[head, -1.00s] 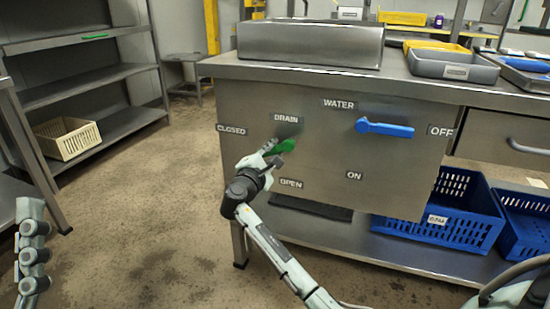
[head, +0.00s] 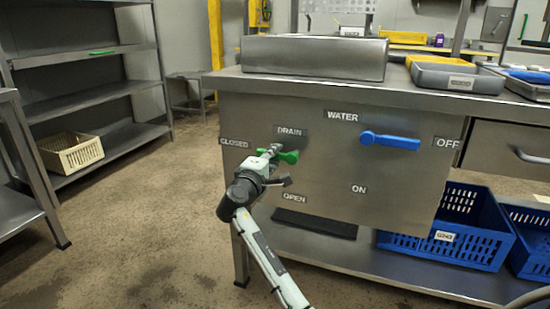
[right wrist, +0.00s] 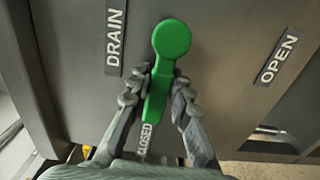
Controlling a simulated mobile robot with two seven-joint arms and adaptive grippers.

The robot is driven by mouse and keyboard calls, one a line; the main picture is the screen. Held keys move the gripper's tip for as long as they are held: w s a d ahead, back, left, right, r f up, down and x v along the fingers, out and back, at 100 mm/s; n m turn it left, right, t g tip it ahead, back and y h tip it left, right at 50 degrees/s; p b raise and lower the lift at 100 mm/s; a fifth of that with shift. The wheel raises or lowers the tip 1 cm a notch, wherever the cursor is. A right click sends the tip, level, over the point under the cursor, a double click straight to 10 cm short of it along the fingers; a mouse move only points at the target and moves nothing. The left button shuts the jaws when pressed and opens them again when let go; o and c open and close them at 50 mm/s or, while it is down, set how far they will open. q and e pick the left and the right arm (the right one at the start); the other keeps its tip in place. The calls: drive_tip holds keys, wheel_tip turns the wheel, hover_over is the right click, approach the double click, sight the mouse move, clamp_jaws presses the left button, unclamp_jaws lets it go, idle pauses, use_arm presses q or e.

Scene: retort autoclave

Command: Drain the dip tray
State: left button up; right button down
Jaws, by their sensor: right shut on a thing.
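The green drain lever (head: 289,156) is on the front panel of the steel dip tray bench, below the DRAIN label. In the right wrist view the lever (right wrist: 171,42) points from its round hub toward the CLOSED label (right wrist: 145,138). My right gripper (head: 274,154) is shut on the lever's arm, one finger on each side, as the right wrist view (right wrist: 158,92) shows. The steel dip tray (head: 314,57) stands on the bench top; its inside is hidden. My left gripper is not in view.
The blue water lever (head: 390,140) points right toward OFF. Blue crates (head: 470,250) and a dark mat (head: 315,223) are on the shelf below. Grey trays (head: 457,78) sit on the bench at right. A rack with a cream basket (head: 70,153) stands left; floor between is clear.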

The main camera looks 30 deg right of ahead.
drive_tip(key=shift+r, duration=0.15)
drive_tip(key=c, duration=1.4)
unclamp_jaws()
drive_tip(key=shift+o, duration=0.2)
drive_tip(key=v, duration=0.7)
drive_tip(key=shift+s, duration=0.15)
drive_tip(key=shift+a, duration=0.25)
